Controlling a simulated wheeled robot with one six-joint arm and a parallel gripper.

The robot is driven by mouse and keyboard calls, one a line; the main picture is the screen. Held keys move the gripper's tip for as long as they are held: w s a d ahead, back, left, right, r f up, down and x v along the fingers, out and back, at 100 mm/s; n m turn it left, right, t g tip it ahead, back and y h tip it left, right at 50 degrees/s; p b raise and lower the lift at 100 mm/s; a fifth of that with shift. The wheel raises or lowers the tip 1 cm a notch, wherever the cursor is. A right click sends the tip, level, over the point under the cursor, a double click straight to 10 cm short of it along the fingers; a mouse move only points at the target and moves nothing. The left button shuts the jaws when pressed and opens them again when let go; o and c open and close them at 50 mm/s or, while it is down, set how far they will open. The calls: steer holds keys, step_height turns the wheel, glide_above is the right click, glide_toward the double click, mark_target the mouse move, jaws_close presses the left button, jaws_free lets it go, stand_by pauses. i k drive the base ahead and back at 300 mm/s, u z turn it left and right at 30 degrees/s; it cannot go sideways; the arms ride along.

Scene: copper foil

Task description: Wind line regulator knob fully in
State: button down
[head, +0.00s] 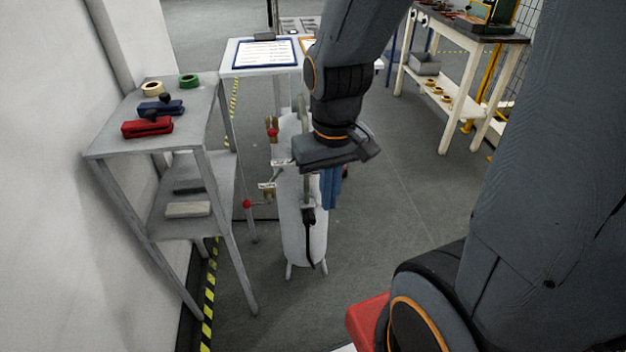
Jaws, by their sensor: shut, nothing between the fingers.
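A pale upright tank (293,235) stands on short legs in the middle of the view. Brass fittings sit on its left side, with a red knob (272,132) at the upper one and another red knob (247,204) lower left. Small white labels hang by them, too small to read, so I cannot tell which knob is the line regulator's. A bit of red shows behind the fingers.
A grey shelf table (110,140) on the left holds tape rolls (189,81), a red stapler-like tool (147,126) and a blue one (160,108). A table with a clipboard (265,53) stands behind the tank. A workbench (455,95) is at the back right. Floor right of the tank is clear.

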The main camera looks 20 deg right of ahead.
mark_target(308, 218)
steer(key=z, duration=1.05)
steer(key=k, duration=1.05)
steer(key=u, duration=0.65)
